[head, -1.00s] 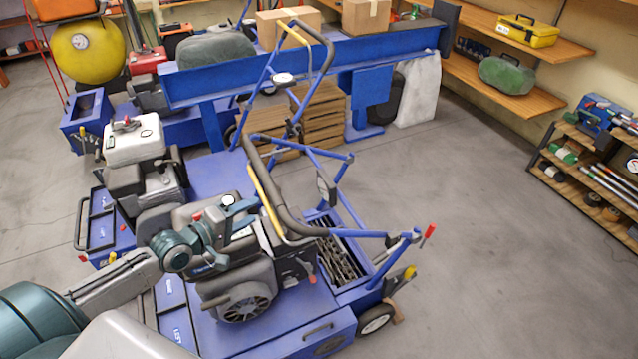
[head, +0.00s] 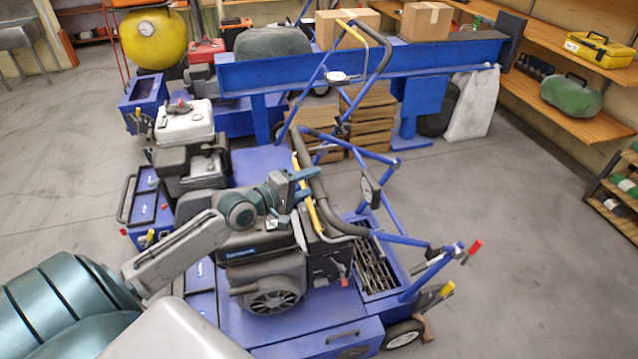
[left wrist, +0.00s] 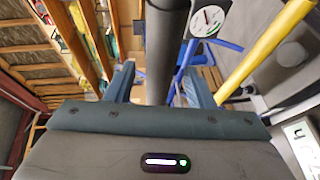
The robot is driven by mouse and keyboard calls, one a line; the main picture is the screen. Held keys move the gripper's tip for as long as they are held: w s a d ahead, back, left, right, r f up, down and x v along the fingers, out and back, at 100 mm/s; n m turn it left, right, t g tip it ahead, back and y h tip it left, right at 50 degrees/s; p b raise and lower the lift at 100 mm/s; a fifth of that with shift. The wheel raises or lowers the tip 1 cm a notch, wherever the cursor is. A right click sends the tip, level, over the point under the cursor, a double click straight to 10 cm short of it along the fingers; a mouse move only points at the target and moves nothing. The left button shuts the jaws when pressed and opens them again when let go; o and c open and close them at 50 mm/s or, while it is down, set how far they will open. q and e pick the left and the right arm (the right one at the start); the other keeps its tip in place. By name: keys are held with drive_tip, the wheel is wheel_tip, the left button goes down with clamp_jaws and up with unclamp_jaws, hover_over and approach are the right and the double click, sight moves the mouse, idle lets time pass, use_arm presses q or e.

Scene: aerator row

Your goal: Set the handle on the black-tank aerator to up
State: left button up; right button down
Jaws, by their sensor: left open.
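The nearest blue aerator has a dark tank (head: 252,240) on its engine, in the middle of the head view. Its handle (head: 318,200) has a dark grey grip bar with a yellow bar alongside, and leans low over the engine on blue tubes. My left gripper (head: 308,183) is open beside the grip bar, above the engine. In the left wrist view, the dark bar (left wrist: 160,50) shows between the two fingers of the left gripper (left wrist: 159,85), apparently just beyond them; contact cannot be told. The yellow bar (left wrist: 265,45) passes to the right. My right gripper is out of view.
A second aerator with a white tank (head: 183,122) stands behind. A red-tipped lever (head: 474,248) and a yellow-tipped lever (head: 446,289) stick out at the near machine's right. A long blue beam (head: 350,65) crosses behind. The floor (head: 535,270) to the right is clear.

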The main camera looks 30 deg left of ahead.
use_arm(q)
drive_tip(key=shift+x, duration=1.85)
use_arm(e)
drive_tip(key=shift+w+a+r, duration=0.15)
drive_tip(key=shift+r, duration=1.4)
use_arm(q)
clamp_jaws()
